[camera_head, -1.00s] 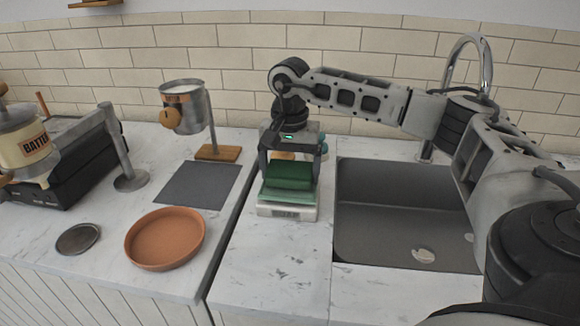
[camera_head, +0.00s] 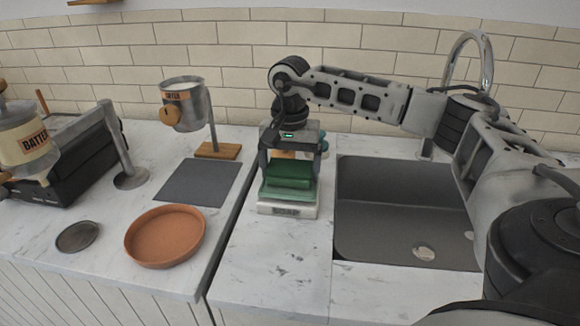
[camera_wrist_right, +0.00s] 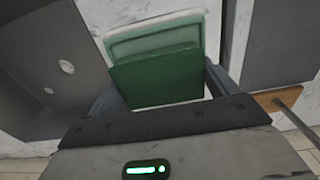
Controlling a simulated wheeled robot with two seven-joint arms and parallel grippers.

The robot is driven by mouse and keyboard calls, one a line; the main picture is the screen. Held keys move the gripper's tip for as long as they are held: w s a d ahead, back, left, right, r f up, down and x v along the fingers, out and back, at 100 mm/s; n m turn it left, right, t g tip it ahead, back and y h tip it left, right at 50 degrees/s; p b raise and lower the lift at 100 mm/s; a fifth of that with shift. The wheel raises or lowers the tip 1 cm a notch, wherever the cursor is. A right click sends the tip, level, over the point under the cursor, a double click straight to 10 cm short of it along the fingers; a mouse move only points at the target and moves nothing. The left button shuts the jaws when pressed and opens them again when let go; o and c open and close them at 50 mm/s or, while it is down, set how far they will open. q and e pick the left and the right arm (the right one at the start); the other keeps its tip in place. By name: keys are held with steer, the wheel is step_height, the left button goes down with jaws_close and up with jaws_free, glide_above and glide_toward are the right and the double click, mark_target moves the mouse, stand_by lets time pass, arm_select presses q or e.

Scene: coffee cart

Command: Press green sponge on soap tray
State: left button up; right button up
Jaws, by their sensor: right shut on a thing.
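The green sponge (camera_head: 290,177) is between the fingers of my right gripper (camera_head: 290,172), which is shut on it. It sits over the white soap tray (camera_head: 287,211), which has a SOAP label on its front. In the right wrist view the dark green sponge (camera_wrist_right: 157,80) lies in front of a paler green surface with a light rim. Whether the sponge's underside touches the tray is hidden. My left gripper is not in view.
The sink (camera_head: 400,200) with its tall faucet (camera_head: 487,65) is right of the tray. A terracotta dish (camera_head: 165,236), a dark mat (camera_head: 198,183), a small lid (camera_head: 77,236) and a hanging metal pot (camera_head: 183,108) are to the left. The counter in front is clear.

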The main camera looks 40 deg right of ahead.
mark_target(289, 167)
steer(key=shift+f+b, duration=0.55)
steer(key=shift+f, duration=0.35)
stand_by(0.9)
steer(key=shift+r, duration=0.25)
steer(key=shift+r+p, duration=2.8)
steer(key=shift+r, duration=0.55)
steer(key=shift+a+f, duration=0.1)
steer(key=shift+a, duration=0.05)
